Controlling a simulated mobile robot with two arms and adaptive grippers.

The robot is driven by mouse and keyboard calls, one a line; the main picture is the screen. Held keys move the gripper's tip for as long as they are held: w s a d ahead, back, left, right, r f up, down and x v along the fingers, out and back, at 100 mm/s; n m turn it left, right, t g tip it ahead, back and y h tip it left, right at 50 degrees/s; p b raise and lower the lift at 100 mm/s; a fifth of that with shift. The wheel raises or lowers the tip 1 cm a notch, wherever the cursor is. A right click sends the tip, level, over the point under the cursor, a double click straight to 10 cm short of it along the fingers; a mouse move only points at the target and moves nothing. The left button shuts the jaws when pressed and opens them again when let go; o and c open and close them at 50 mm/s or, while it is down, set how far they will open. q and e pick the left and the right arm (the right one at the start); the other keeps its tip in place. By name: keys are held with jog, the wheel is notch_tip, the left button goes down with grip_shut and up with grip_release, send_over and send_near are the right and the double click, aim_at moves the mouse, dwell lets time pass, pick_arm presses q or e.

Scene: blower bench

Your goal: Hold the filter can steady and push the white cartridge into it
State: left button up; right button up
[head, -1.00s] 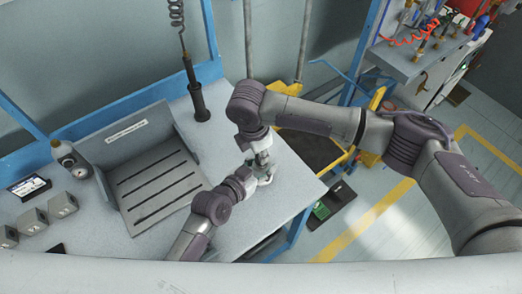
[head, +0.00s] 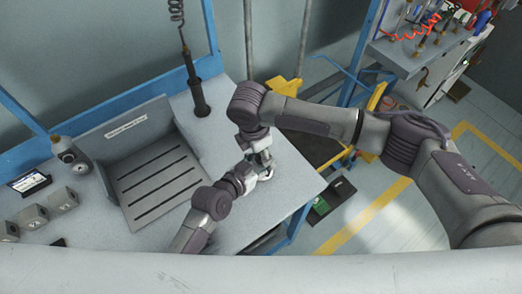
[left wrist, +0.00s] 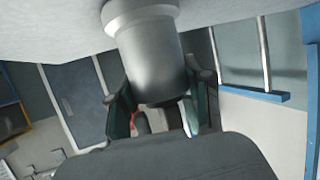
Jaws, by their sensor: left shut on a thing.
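The filter can (left wrist: 152,55) is a smooth grey metal cylinder with a wider collar, seen large in the left wrist view. My left gripper (left wrist: 163,98) is shut around it, one dark finger on each side. In the head view my left gripper (head: 254,174) is low over the bench near its right front corner, and the can is mostly hidden there. My right gripper (head: 262,156) points down from above at the same spot, close to the left one. Its fingers are too small to read. I cannot make out the white cartridge.
A grey slotted tray (head: 160,185) with a raised back stands left of the arms on the bench (head: 285,190). Grey blocks (head: 35,217) and a gauge (head: 72,160) are farther left. A black tool (head: 196,90) hangs behind. The bench's right edge is close to the grippers.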

aim_at(256, 161)
notch_tip(256, 161, up, 12)
jog(key=a, duration=0.1)
jog(key=shift+s+a, duration=0.25)
jog(key=shift+s, duration=0.2)
dwell(0.5)
pick_arm(q)
jog(key=o, duration=1.4)
jog(key=shift+s+a, duration=0.1)
jog(key=v, duration=1.1)
jog(key=shift+s+a+r, duration=0.1)
jog(key=shift+s+a, duration=0.15)
jog(key=shift+s, duration=0.05)
jog(key=shift+d, duration=0.15)
pick_arm(e)
jog(key=shift+d, duration=0.1)
